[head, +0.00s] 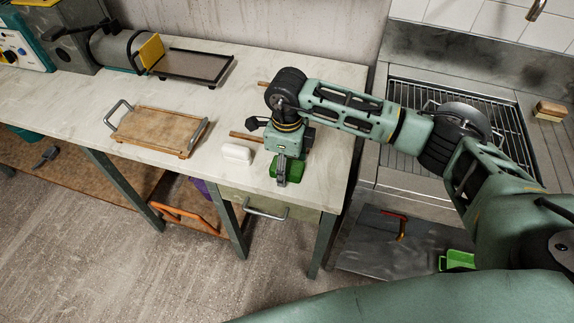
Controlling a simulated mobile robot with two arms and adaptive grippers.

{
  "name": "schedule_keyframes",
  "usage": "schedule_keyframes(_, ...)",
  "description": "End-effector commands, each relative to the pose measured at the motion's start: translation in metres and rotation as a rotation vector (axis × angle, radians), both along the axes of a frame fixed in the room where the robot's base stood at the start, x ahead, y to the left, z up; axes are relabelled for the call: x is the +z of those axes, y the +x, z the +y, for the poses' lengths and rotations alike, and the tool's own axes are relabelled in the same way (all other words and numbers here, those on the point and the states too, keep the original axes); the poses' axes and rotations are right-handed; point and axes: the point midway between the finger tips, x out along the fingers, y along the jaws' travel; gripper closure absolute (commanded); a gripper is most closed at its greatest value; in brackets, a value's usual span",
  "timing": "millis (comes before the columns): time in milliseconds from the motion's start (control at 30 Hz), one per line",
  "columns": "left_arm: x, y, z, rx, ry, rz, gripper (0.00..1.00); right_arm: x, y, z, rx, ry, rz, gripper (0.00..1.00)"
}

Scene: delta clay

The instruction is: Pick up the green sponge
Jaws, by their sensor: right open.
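The green sponge (296,168) lies near the front edge of the pale worktop, right of the middle of the view. My right gripper (281,180) is open and reaches down at the sponge, covering part of it. I cannot tell whether the fingers touch it or stand on both sides of it. My left gripper is not in view.
A white block (237,153) lies just left of the sponge. A wooden tray with metal handles (150,130) and a dark tray (190,66) stand farther left on the worktop (75,110). A sink with a rack (420,95) is at right.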

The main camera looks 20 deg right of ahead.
Motion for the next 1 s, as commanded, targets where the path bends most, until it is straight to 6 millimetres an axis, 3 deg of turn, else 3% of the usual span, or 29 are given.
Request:
schedule_keyframes(267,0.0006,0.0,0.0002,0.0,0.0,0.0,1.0,-0.0054,0.0001,0.0004,0.0,0.002,-0.001,0.35)
schedule_keyframes(733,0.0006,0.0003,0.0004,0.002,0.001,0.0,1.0,-0.005,0.0001,0.0003,0.0,0.002,-0.001,0.75)
schedule_keyframes(1000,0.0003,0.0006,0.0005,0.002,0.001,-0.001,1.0,-0.0042,0.0002,0.0002,0.0,0.002,-0.001,0.76)
